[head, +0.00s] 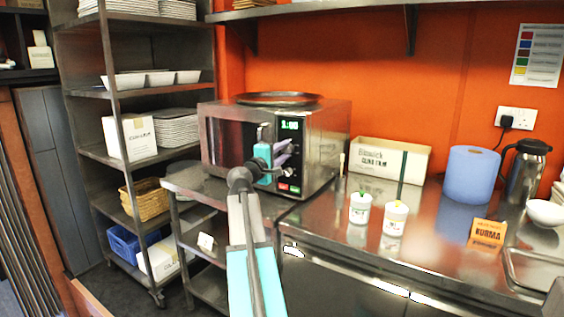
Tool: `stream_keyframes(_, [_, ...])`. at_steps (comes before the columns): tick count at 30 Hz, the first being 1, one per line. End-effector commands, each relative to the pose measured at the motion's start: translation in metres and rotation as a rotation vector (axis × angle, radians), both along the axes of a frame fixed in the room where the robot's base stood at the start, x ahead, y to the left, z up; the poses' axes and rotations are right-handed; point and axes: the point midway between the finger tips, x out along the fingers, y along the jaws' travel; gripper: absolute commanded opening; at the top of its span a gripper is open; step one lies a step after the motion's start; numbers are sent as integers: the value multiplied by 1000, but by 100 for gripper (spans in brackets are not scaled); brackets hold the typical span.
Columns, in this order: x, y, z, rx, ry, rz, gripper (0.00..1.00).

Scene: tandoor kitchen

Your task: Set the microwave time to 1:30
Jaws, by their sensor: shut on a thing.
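The steel microwave (328,135) stands on a metal counter against the orange wall, its door facing front left. Its green display (289,125) shows small digits that look like 1:00, though they are hard to read. Red and green buttons (288,187) sit low on the control panel. My gripper (284,153) is at the panel, between display and buttons, shut on what seems to be the microwave's dial. The gripper hides the dial and part of the panel. My arm reaches up from the bottom middle of the view.
A round dark tray (278,98) lies on the microwave. A carton (391,158), two white tubs (360,208) (396,218), a blue roll (471,174) and a steel jug (526,171) stand to the right. A loaded rack (87,93) stands left.

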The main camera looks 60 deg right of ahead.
Motion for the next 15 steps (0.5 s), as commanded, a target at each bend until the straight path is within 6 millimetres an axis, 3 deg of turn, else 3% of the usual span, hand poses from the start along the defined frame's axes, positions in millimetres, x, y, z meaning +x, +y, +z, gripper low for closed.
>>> stream_keyframes(15, [2, -2, 2, -13, -286, 5, 8])
